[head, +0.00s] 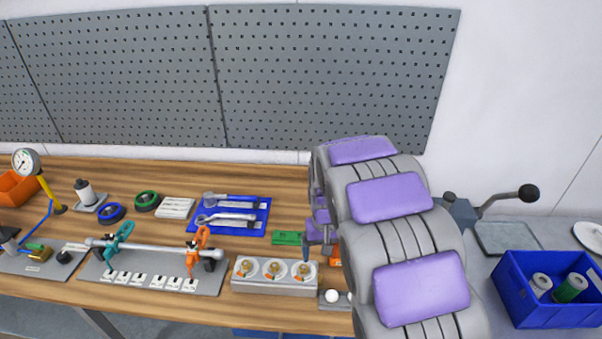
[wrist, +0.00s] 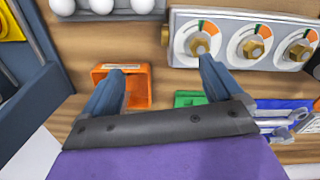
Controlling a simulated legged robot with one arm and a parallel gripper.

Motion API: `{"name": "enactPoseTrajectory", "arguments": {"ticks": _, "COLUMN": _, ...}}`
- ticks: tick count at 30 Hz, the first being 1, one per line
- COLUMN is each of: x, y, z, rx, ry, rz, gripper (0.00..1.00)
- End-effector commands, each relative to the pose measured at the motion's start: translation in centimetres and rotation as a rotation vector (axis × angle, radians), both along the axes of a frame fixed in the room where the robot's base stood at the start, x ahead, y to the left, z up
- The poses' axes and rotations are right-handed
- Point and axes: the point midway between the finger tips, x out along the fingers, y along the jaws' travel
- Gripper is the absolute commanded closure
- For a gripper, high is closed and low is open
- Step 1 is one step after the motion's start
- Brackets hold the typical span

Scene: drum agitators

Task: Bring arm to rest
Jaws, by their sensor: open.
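My arm, grey with purple pads, reaches forward over the right part of the bench in the head view and hides what lies behind it. My gripper (wrist: 168,85) shows in the wrist view with its two blue-grey fingers wide apart and nothing between them. It also shows partly at the left edge of my arm in the head view (head: 320,240). It hangs above the wooden bench (head: 150,310). An orange tray (wrist: 136,88) and a green block (wrist: 188,99) lie near the fingers in the wrist view. I cannot tell whether the fingers touch either one.
A grey box with gauge dials and brass knobs (head: 275,277) stands left of my gripper. A rod stand with teal and orange clamps (head: 150,275) is farther left. A blue bin with cans (head: 545,310) and a black-knobbed lever (head: 510,198) are at right. Pegboard (head: 330,75) backs the bench.

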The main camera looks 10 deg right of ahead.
Motion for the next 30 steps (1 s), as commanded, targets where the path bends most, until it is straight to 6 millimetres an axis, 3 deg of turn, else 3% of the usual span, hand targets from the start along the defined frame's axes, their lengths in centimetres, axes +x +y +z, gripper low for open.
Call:
{"name": "enactPoseTrajectory", "arguments": {"ticks": 6, "x": -5.8, "y": -1.1, "z": 4.3, "rx": 0.004, "ry": 0.021, "rz": -0.014, "gripper": 0.07}}
{"name": "enactPoseTrajectory", "arguments": {"ticks": 15, "x": -15.3, "y": -1.3, "z": 8.6, "rx": 0.008, "ry": 0.063, "rz": -0.022, "gripper": 0.07}}
{"name": "enactPoseTrajectory", "arguments": {"ticks": 24, "x": -25.3, "y": -0.2, "z": 10.7, "rx": 0.005, "ry": 0.106, "rz": -0.017, "gripper": 0.07}}
{"name": "enactPoseTrajectory", "arguments": {"ticks": 30, "x": -31.2, "y": -0.6, "z": 10.9, "rx": 0.011, "ry": 0.136, "rz": -0.005, "gripper": 0.07}}
